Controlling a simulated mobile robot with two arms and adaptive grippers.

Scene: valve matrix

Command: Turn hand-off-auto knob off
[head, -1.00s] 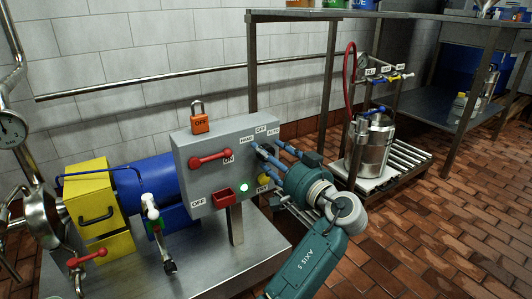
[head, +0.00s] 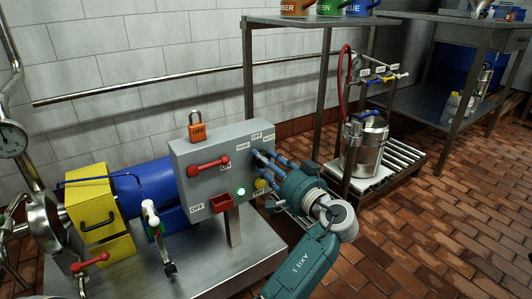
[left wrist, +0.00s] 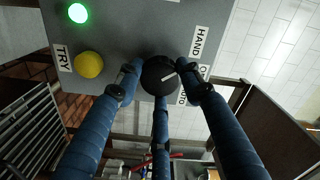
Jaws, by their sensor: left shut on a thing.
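The hand-off-auto knob (left wrist: 158,77) is a black round knob on the grey control box (head: 190,150). Its white pointer line points roughly at the OFF label (left wrist: 205,71), between HAND (left wrist: 199,42) and AUTO (left wrist: 183,97). My left gripper (head: 258,160) is at the right side of the box face, its blue fingers shut around the knob. In the left wrist view the fingers (left wrist: 160,88) stand on several sides of the knob. The knob is mostly hidden by the fingers in the head view. My right gripper is not in view.
The box also carries a lit green lamp (head: 240,190), a yellow TRY button (head: 260,184), a red handle (head: 208,167) and an orange padlock (head: 197,130) on top. A metal shelf frame (head: 249,75) stands close behind. Brick floor lies open at the right.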

